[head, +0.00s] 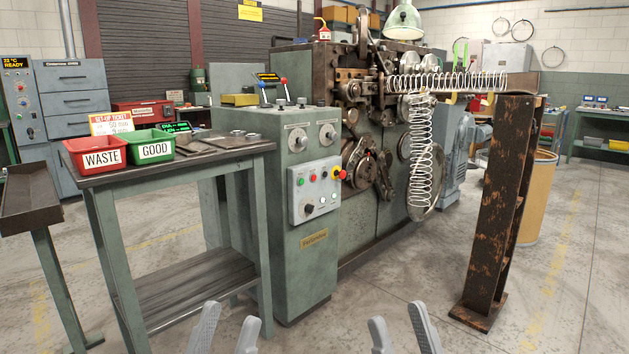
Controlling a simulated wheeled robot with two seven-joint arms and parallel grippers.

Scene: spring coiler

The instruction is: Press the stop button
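The control panel (318,222) is a pale grey box on the front of the green machine cabinet. Its upper row has a green button (301,182), a red button (312,178) and a large red mushroom-shaped button (339,173) at the right end. Its lower row has a dark knob and small pale buttons; labels are too small to read. My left gripper (232,313) is at the bottom edge, fingers apart, empty. My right gripper (397,313) is also at the bottom edge, fingers apart, empty. Both are in front of and below the panel, touching nothing.
A green table (215,151) with a red WASTE bin (97,156) and a green GOOD bin (150,147) stands left of the cabinet. The coiler with a long spring (445,82) is behind. A rusty post (497,195) stands at right. Floor before the panel is clear.

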